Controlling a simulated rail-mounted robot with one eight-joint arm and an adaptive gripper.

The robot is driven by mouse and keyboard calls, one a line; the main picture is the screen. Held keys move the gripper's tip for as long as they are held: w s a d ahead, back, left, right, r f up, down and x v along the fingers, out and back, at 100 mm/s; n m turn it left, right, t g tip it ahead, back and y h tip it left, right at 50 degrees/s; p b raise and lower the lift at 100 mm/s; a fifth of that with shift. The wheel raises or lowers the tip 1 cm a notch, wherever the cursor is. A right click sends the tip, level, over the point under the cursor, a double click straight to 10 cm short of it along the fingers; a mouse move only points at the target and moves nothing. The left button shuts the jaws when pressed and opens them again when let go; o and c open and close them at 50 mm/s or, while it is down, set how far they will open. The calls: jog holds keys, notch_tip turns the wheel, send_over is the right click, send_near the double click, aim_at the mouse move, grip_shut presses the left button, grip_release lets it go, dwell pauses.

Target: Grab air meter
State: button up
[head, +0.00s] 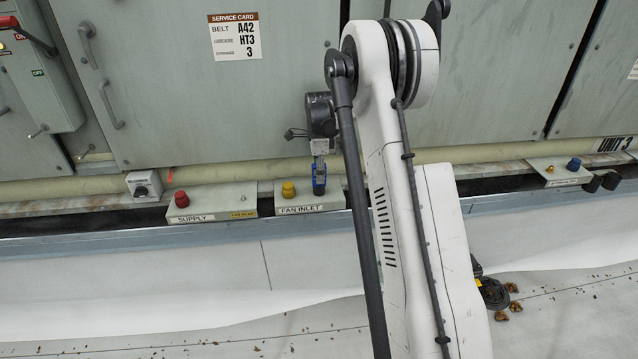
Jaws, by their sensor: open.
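A small upright device with a blue body and a pale grey top, which looks like the air meter (319,178), is at the right part of the box labelled FAN INLET, beside its yellow knob. My gripper (317,137) is dark and open, just above the device and against its pale top in the picture. I cannot tell whether they touch. One dark finger part sticks out to the left; my arm hides what lies to the right of the gripper.
The FAN INLET box (290,199) sits on a ledge beside the SUPPLY box (212,205) with its red knob (181,199). A beige pipe (230,172) and grey cabinet doors (180,110) stand close behind. The pale floor in front is open, with brown debris at right.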

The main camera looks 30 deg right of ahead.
jog(key=shift+f, duration=0.15)
jog(key=shift+c, duration=0.4)
grip_shut()
